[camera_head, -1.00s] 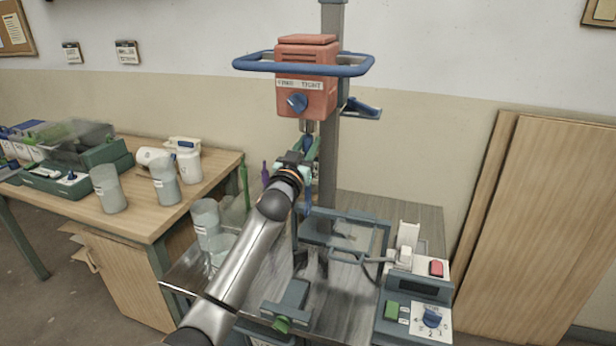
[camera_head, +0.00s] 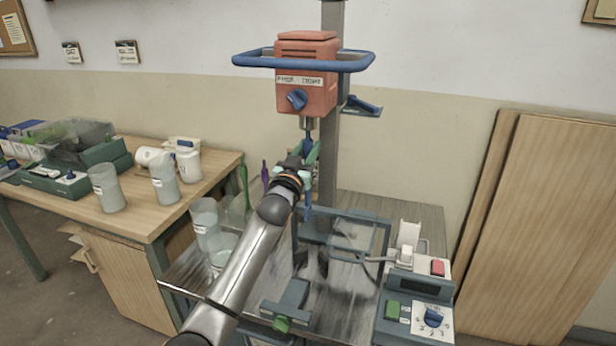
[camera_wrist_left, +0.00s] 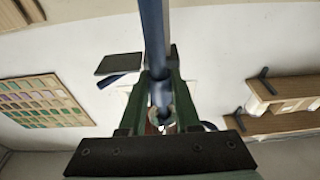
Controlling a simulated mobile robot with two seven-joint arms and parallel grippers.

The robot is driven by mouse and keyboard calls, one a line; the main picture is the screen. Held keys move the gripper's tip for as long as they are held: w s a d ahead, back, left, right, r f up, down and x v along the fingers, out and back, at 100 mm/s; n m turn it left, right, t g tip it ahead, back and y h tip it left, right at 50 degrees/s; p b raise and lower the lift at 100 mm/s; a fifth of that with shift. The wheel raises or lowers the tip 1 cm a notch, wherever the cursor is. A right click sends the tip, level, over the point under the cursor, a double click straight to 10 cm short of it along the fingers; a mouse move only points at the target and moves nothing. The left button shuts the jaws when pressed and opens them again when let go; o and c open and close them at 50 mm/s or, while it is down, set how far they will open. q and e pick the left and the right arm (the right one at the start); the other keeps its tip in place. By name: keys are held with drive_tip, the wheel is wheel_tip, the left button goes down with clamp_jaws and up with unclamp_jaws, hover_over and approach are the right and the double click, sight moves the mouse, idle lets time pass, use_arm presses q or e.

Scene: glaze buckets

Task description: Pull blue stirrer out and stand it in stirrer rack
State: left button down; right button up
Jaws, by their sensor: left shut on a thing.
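The blue stirrer (camera_head: 308,212) is upright under the orange mixer head (camera_head: 306,92). Its top is close below the mixer's grey shaft, and I cannot tell whether they touch. My left gripper (camera_head: 309,155) is shut on the stirrer's upper part. The left wrist view shows the blue rod (camera_wrist_left: 154,40) between the green fingers (camera_wrist_left: 160,95). Green (camera_head: 244,185) and purple (camera_head: 265,177) stirrers stand left of the gripper, apparently in the stirrer rack, whose body is largely hidden behind my arm. My right gripper is out of view.
A blue guard ring (camera_head: 250,62) surrounds the mixer head, and a grey column (camera_head: 328,170) stands just behind the gripper. Clear beakers (camera_head: 205,218) stand at left of the bench. A control box (camera_head: 415,315) and wire frame (camera_head: 365,220) occupy the right.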

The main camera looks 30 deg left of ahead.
use_arm(q)
drive_tip(key=shift+f+b, duration=0.6)
drive_tip(key=shift+f, duration=0.3)
drive_tip(key=shift+s, duration=0.1)
drive_tip(key=shift+s+d+p, duration=0.15)
drive_tip(key=shift+s+p, duration=0.3)
drive_tip(key=shift+r+p+v, duration=0.25)
drive_tip(key=shift+p+v, duration=0.4)
drive_tip(key=shift+v, duration=0.45)
drive_tip(key=shift+r+p+v, duration=0.25)
drive_tip(key=shift+p+v, duration=0.35)
drive_tip(key=shift+v, duration=0.5)
drive_tip(key=shift+r+p+v, duration=0.2)
drive_tip(key=shift+p+v, duration=0.4)
drive_tip(key=shift+v, duration=0.8)
drive_tip(key=shift+r+p+v, duration=0.25)
drive_tip(key=shift+p+v, duration=0.3)
drive_tip(key=shift+v, duration=0.85)
